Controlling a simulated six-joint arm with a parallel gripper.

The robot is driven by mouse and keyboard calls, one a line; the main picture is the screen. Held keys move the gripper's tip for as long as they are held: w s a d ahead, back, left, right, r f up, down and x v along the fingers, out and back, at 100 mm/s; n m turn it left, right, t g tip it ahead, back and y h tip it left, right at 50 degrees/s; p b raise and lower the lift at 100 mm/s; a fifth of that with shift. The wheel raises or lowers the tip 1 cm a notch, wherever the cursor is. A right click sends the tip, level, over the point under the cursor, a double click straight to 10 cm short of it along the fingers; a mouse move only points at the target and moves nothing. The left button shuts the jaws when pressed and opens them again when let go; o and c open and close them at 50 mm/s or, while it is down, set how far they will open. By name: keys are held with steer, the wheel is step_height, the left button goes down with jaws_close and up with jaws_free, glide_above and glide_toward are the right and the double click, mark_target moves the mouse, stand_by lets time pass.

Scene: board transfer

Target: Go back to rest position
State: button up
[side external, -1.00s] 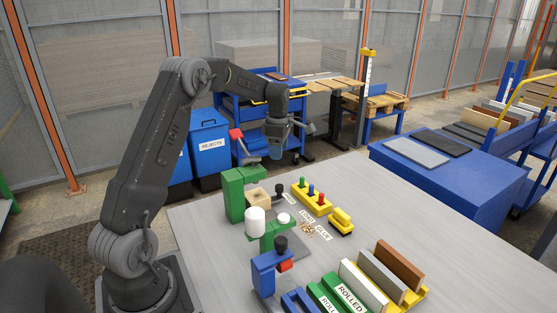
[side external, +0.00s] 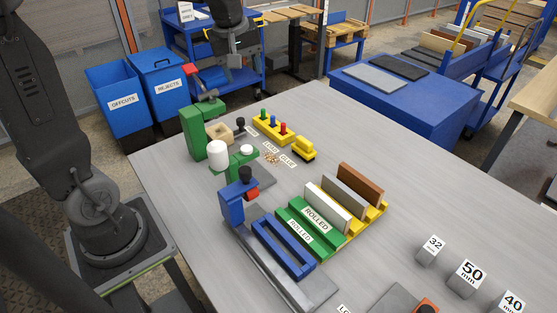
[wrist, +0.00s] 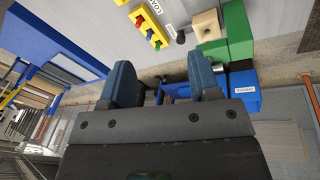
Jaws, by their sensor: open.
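My gripper (side external: 233,60) hangs in the air beyond the far left part of the grey workbench (side external: 420,190), with the blue shelf trolley behind it in the side view. In the wrist view my gripper (wrist: 162,88) has its two blue-grey fingers wide apart, with nothing between them. A white board (side external: 328,207), a grey board (side external: 345,194) and a brown board (side external: 361,182) stand on edge in the yellow rack (side external: 378,212), clear of my gripper. The upper part of my arm is cut off by the picture's top edge.
A green fixture with a red-handled lever (side external: 190,70) stands at the bench's far left, near my gripper in the picture. Yellow pegs block (side external: 273,128), blue clamp (side external: 234,205) and green ROLLED blocks (side external: 300,229) occupy the bench. Blue bins (side external: 160,85) stand behind.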

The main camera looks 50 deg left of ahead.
steer(key=s+d+m+t, duration=0.1)
steer(key=s+d+m, duration=0.4)
steer(key=s+m, duration=0.2)
steer(key=s+d+f+m+t, duration=0.1)
steer(key=s+d+m+t, duration=0.1)
steer(key=s+d+m, duration=0.4)
steer(key=s+m, duration=0.1)
steer(key=s, duration=0.2)
steer(key=shift+s+d+f+h, duration=0.15)
steer(key=shift+s+d+h, duration=0.15)
steer(key=shift+h, duration=0.1)
